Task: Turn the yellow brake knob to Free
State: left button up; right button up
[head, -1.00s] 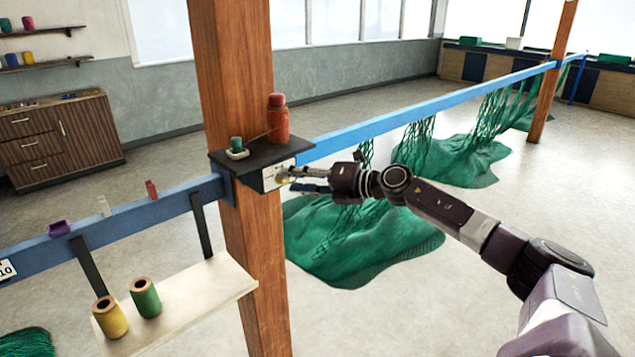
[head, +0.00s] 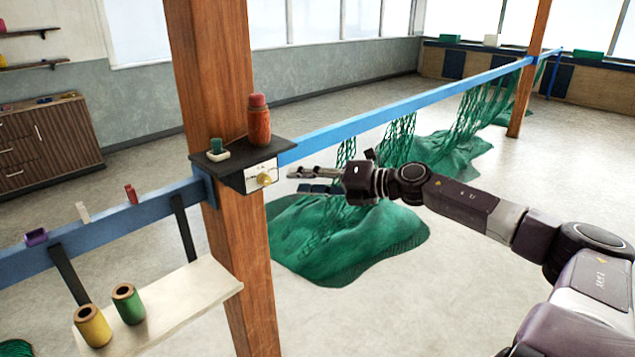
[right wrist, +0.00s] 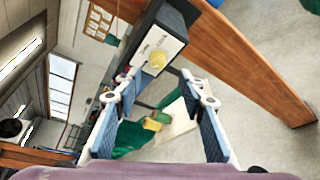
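The yellow brake knob (head: 264,180) sits on a white plate (head: 257,171) on the front of a dark box (head: 231,178) fixed to the wooden post. The knob also shows in the right wrist view (right wrist: 157,60), beyond the fingertips. Lettering on the plate is too small to read, and I cannot tell which mark the knob points to. My right gripper (head: 296,180) is to the right of the knob, apart from it, its fingers pointing at the box. In the right wrist view the gripper (right wrist: 158,99) is open and empty. My left gripper is not in view.
A red-brown bottle (head: 259,122) and a green spool (head: 216,147) stand on the box. The blue rail (head: 400,105) runs behind, with green nets (head: 340,235) hanging from it. A pale shelf (head: 190,300) at lower left carries two spools. The floor at right is clear.

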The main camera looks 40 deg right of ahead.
jog(key=shift+v, duration=1.85)
jog(key=shift+a, duration=0.1)
